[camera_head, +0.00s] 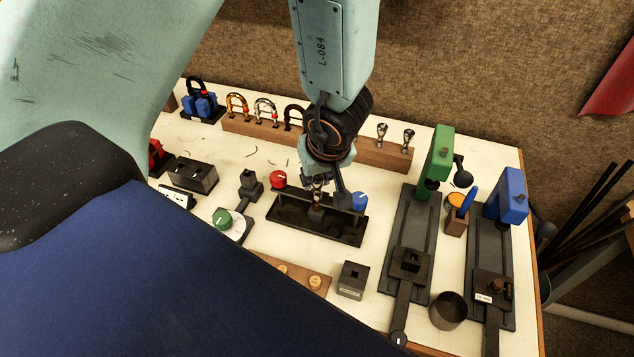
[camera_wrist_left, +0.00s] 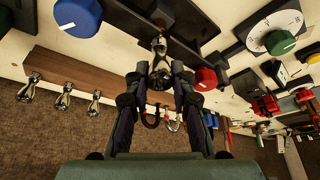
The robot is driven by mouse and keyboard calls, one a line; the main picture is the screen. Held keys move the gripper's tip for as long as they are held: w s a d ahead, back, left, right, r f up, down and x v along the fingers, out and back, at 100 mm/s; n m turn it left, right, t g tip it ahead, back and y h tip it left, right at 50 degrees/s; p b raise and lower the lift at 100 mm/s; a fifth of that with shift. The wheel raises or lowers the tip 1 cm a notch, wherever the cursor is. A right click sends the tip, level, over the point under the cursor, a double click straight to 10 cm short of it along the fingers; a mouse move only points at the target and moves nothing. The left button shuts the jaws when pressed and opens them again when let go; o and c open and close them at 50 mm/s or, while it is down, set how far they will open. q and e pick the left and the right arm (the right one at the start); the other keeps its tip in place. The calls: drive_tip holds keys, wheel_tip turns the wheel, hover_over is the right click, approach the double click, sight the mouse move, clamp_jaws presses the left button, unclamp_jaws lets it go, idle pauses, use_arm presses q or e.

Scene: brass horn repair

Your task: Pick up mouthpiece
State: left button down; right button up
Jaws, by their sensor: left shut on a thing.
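A small silver mouthpiece (camera_wrist_left: 159,45) is between the fingertips of my left gripper (camera_wrist_left: 161,72) in the left wrist view. The gripper is shut on it. In the head view my left gripper (camera_head: 318,178) points down over a black fixture (camera_head: 300,217) with a red knob and a blue knob (camera_head: 360,201). The mouthpiece (camera_head: 317,189) shows small below the fingers there. I cannot tell whether it touches the fixture. More silver mouthpieces (camera_wrist_left: 63,97) stand in the wooden rack (camera_head: 372,152) behind the gripper. My right gripper is not in view.
A green-topped stand (camera_head: 437,160) and a blue-topped stand (camera_head: 507,195) rise at the right. A black cup (camera_head: 448,310) and a black block (camera_head: 352,280) stand near the front. A dial with a green knob (camera_head: 222,219) lies left of the fixture.

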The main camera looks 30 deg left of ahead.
use_arm(q)
drive_tip(key=shift+r, duration=0.1)
drive_tip(key=shift+r+p, duration=0.2)
drive_tip(key=shift+p, duration=0.1)
wheel_tip(320, 180, up, 17)
drive_tip(key=p, duration=0.9)
drive_tip(key=shift+r, duration=0.2)
drive_tip(key=shift+w+r, duration=0.1)
drive_tip(key=shift+r, duration=1.65)
